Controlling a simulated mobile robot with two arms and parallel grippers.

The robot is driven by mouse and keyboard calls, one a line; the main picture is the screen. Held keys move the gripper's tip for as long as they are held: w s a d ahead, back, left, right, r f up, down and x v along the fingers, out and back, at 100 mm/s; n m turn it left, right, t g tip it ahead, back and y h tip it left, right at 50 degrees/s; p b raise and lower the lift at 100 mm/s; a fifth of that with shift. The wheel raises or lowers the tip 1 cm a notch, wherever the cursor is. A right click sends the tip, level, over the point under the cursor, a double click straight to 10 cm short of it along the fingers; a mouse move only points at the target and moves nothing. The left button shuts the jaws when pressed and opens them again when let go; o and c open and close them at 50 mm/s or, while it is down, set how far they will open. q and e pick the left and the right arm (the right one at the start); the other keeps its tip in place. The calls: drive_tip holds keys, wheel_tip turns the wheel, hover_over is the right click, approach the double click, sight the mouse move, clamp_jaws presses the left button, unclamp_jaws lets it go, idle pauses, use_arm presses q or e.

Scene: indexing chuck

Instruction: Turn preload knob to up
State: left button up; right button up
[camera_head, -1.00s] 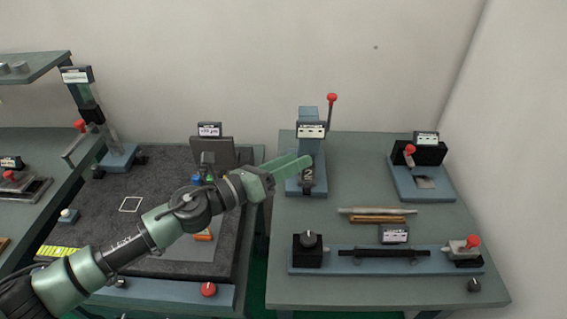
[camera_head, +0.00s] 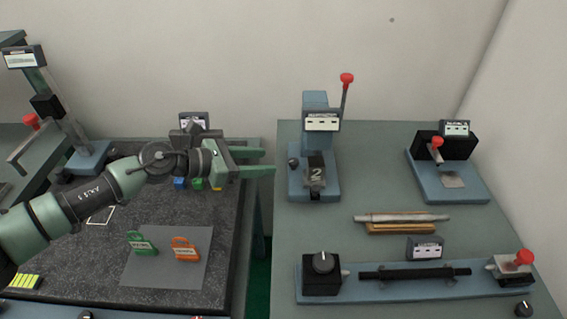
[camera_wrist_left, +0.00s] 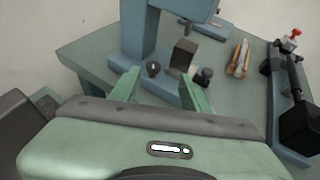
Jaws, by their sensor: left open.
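A black knob with a white pointer line (camera_head: 323,261) sits on top of a black block at the left end of a long blue base. A smaller dark knob (camera_head: 293,163) is on the left side of the blue lever stand (camera_head: 329,186); it also shows in the left wrist view (camera_wrist_left: 152,68). The labels are too small to read, so I cannot tell which is the preload knob. My left gripper (camera_head: 268,162) is open and empty, its green fingers pointing right, just left of the stand. It also shows in the left wrist view (camera_wrist_left: 160,88). My right gripper is out of view.
The stand carries a red-tipped lever (camera_head: 346,80) and a block marked 2 (camera_head: 316,174). A rod on a wooden rest (camera_head: 402,218), a black bar (camera_head: 415,273) and a red-knobbed fixture (camera_head: 447,180) occupy the right table. A dark mat (camera_head: 225,245) with tags lies left, across a gap.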

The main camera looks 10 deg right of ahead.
sight(291, 162)
use_arm(q)
drive_tip(key=x, duration=0.3)
drive_tip(key=f+x, duration=0.1)
drive_tip(key=x, duration=0.1)
drive_tip(key=w+x, duration=0.1)
drive_tip(key=x, duration=0.2)
drive_tip(key=shift+a+f+p, duration=0.1)
drive_tip(key=shift+f+p, duration=0.2)
clamp_jaws()
